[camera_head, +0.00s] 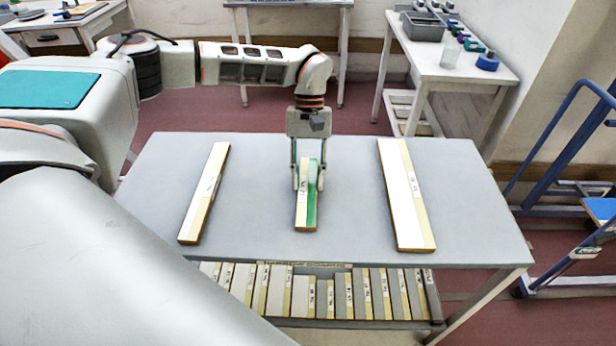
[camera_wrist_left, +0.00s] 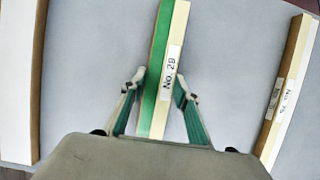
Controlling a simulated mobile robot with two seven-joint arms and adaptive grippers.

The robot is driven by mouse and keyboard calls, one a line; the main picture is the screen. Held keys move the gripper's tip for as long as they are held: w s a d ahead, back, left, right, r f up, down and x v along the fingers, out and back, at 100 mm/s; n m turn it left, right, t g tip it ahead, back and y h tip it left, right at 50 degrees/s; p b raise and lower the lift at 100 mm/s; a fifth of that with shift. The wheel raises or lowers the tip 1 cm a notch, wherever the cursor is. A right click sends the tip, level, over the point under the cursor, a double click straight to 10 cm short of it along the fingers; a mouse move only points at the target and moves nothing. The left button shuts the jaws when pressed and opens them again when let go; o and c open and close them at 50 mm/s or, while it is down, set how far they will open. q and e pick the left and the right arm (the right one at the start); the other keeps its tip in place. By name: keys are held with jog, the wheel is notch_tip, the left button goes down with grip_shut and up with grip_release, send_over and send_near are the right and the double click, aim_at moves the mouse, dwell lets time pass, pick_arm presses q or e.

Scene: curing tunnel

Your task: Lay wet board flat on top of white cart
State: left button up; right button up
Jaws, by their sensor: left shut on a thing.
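A narrow board with a green strip and a cream strip (camera_head: 306,218) lies near the middle of the grey-topped table (camera_head: 260,180). In the left wrist view this board (camera_wrist_left: 158,60) bears a label "No. 29". My left gripper (camera_head: 308,186) comes down from above and is shut on the board, one finger on each long side; the fingers also show in the left wrist view (camera_wrist_left: 158,92). The board is level or nearly so; I cannot tell whether it touches the tabletop. No thing is clearly identifiable as the white cart. My right gripper is not in view.
A white and yellow board (camera_head: 205,190) lies to the left and a wider one (camera_head: 405,195) to the right, with bare tabletop between. Several boards (camera_head: 300,292) fill the shelf below. A blue-framed trolley (camera_head: 553,160) stands right.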

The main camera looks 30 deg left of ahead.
pick_arm(q)
jog(key=o, duration=1.1)
jog(key=v, duration=1.2)
jog(key=shift+s+r, duration=0.1)
